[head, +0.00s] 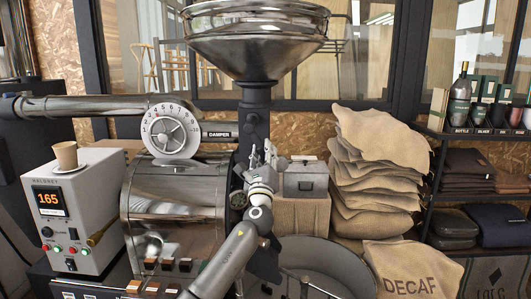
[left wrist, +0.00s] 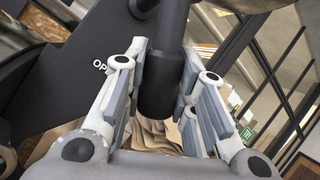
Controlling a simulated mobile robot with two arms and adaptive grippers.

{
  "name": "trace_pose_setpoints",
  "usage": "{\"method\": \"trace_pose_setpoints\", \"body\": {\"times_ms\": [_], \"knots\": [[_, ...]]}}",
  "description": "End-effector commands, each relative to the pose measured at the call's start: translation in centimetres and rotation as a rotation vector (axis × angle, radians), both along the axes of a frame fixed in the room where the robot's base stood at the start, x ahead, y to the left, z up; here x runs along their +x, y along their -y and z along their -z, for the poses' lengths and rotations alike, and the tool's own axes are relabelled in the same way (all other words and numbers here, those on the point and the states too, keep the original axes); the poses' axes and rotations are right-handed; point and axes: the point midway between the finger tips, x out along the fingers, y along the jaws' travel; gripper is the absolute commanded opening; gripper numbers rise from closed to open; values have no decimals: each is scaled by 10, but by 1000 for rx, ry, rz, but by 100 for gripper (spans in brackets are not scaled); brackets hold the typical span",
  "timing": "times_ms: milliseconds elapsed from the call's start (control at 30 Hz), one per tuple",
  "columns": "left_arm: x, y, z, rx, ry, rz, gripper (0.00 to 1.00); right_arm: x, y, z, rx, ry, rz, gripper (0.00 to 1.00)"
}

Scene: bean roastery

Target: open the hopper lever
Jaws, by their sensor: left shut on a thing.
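The steel hopper (head: 256,45) sits above the roaster drum (head: 172,215), on a dark neck (head: 254,125). My left gripper (head: 262,160) is raised in front of that neck. In the left wrist view, the hopper lever (left wrist: 157,92) is a dark cylindrical grip on a thinner rod. The fingers of my left gripper (left wrist: 160,88) stand on both sides of it and are shut on it. A dark plate (left wrist: 75,70) with the letters "OP" lies behind, partly covered by a finger. In the head view the lever is mostly hidden by the gripper. My right gripper is not in view.
A control box (head: 75,215) with a paper cup (head: 66,154) stands left of the drum. The damper dial (head: 171,131) is above the drum. A round cooling tray (head: 325,255), stacked sacks (head: 375,165) and a shelf (head: 480,195) are to the right.

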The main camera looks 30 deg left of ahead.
Motion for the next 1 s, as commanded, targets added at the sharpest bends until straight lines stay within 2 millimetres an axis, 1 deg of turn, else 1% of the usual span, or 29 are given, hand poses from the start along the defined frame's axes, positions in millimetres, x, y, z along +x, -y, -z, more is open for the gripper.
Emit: {"method": "trace_pose_setpoints", "body": {"times_ms": [233,267,400,433,667,767,867,1000], "knots": [[0,0,2,8,-7,-4,0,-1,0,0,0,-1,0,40],[0,0,2,8,-7,-4,28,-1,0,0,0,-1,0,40],[0,0,2,7,-6,-3,46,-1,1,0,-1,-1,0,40],[0,0,2,6,-4,-3,48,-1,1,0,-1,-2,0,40],[0,0,1,5,-3,-3,48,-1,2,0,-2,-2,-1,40],[-1,0,1,4,-2,-2,48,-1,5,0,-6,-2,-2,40],[-5,3,4,4,-4,-2,48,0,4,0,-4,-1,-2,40],[-20,11,14,3,-5,-1,48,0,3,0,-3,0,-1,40]]}}
